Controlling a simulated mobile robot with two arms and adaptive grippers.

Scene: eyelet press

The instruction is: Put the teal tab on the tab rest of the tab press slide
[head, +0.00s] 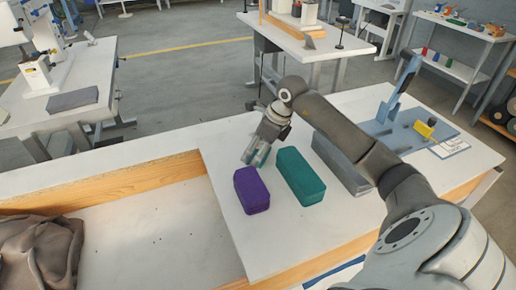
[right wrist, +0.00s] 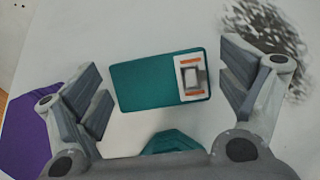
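The teal tab (right wrist: 145,87) lies flat on the white table in the right wrist view, with a white square and orange bars at its right end. My right gripper (right wrist: 168,88) is open, its fingers apart on either side of the tab with gaps at both ends. In the head view my right gripper (head: 258,150) is over the table behind the purple and teal boxes and mostly hides the tab. The blue press (head: 395,105) with its raised lever stands at the right of the table; I cannot make out its tab rest clearly. My left gripper is not in view.
A purple box (head: 252,190) and a teal box (head: 300,177) stand just in front of my right gripper. A long grey block (head: 338,165) lies between the teal box and the press. A yellow part (head: 423,129) and a white card (head: 450,149) are by the press.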

